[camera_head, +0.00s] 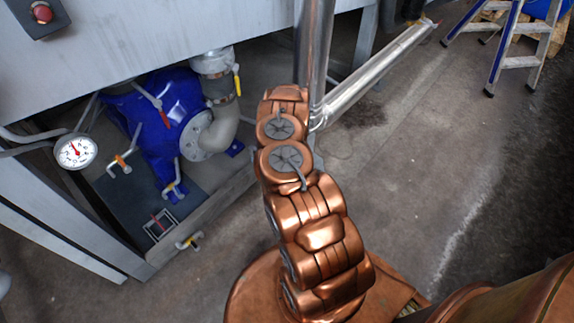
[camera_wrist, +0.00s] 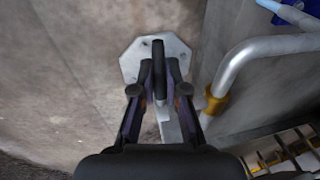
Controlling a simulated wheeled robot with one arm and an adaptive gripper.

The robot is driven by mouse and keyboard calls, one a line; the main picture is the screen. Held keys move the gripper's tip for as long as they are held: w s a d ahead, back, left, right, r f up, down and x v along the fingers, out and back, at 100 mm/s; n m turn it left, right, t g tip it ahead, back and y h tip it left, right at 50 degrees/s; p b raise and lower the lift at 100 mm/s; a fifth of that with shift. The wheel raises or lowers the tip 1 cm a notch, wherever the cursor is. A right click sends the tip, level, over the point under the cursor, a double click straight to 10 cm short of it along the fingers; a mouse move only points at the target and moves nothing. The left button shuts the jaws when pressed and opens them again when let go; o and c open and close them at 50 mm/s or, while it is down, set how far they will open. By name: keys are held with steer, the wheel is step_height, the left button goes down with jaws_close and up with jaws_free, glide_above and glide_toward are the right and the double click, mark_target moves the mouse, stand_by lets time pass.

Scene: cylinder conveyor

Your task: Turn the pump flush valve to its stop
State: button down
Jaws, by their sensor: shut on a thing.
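In the wrist view my gripper (camera_wrist: 160,92) is shut on a narrow dark bar (camera_wrist: 158,62), which looks like the valve handle. The bar stands between the two fingers, in front of a pale octagonal plate (camera_wrist: 132,62). The lower part of the handle and its mounting are partly hidden by the fingers. In the head view the blue pump (camera_head: 180,88) stands at the left, under a grey panel, with several small levers around it. My gripper is hidden there behind my own arm, so which fitting it holds does not show in that view.
A pipe with a yellow collar (camera_wrist: 214,102) runs close to the right finger. A pressure gauge (camera_head: 76,151) is left of the pump. A slanted metal tube (camera_head: 372,75) and a stepladder (camera_head: 508,32) are at upper right. The floor between is mostly clear.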

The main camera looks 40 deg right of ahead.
steer(key=c, duration=1.2)
jaws_free()
steer(key=shift+r, duration=0.2)
steer(key=shift+v, duration=5.85)
